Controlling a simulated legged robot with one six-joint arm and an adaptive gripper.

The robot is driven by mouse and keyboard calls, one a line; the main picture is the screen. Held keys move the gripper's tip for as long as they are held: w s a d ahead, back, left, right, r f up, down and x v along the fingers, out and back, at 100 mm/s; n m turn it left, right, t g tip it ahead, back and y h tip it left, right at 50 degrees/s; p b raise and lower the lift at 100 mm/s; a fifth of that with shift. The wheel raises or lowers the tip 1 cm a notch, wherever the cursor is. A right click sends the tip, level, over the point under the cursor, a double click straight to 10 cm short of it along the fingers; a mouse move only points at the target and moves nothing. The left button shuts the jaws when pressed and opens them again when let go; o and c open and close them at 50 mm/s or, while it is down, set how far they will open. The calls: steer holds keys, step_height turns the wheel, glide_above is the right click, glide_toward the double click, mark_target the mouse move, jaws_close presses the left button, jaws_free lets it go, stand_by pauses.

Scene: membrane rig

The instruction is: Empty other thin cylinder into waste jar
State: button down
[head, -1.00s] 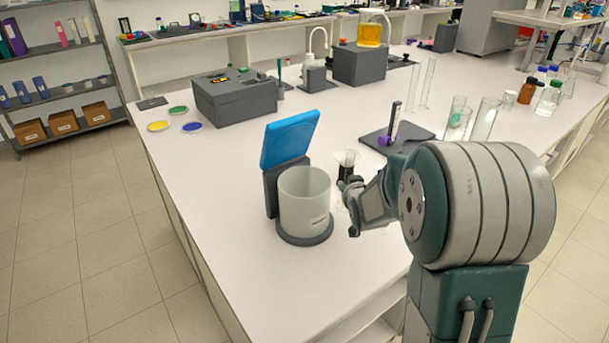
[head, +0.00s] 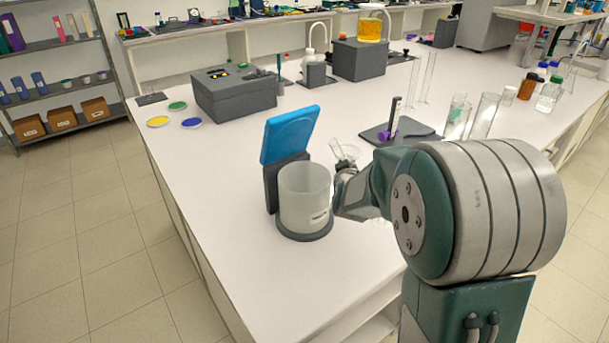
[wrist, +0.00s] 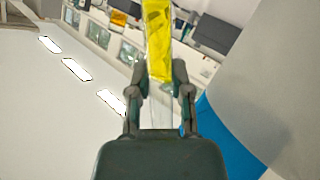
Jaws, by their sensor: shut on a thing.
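The waste jar (head: 304,200) is a frosted, open-topped vessel on a dark round base, with its blue lid (head: 288,135) raised behind it. My gripper (head: 345,172) is just right of the jar, near rim height. It is shut on a clear thin cylinder (head: 337,149), which leans up and to the left. In the wrist view the cylinder (wrist: 160,50) stands between my fingers (wrist: 160,95). The jar wall (wrist: 275,75) and blue lid (wrist: 222,135) fill the right of that view.
Two tall clear cylinders (head: 428,78) and several glass vessels (head: 486,117) stand farther right. A grey box (head: 235,92) is at the back left. The bench left of the jar is clear.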

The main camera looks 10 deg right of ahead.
steer(key=shift+a+r, duration=0.1)
steer(key=shift+r, duration=0.35)
steer(key=shift+a+r+n+h, duration=0.2)
steer(key=shift+r+n+h, duration=0.25)
steer(key=shift+n, duration=0.35)
steer(key=shift+d+f+n+t+h, duration=0.3)
steer(key=shift+f+n+h, duration=0.15)
steer(key=shift+n, duration=0.25)
steer(key=shift+d+n+p, duration=0.25)
steer(key=shift+n+p, duration=0.1)
steer(key=shift+n, duration=0.15)
steer(key=shift+d+t+h, duration=0.15)
steer(key=shift+t+h, duration=0.15)
steer(key=shift+h, duration=0.1)
steer(key=r+n, duration=0.1)
steer(key=r+n+t+p, duration=0.1)
steer(key=n, duration=0.1)
steer(key=shift+d+r, duration=0.25)
steer(key=shift+d, duration=0.1)
steer(key=shift+a+r+n+t+h, duration=0.4)
steer(key=shift+a+r+n, duration=0.35)
steer(key=shift+n, duration=0.15)
steer(key=shift+d+r, duration=0.1)
steer(key=shift+r, duration=0.05)
steer(key=shift+r+n+t+p, duration=0.5)
steer(key=shift+r+n+p, duration=0.3)
steer(key=shift+n, duration=0.5)
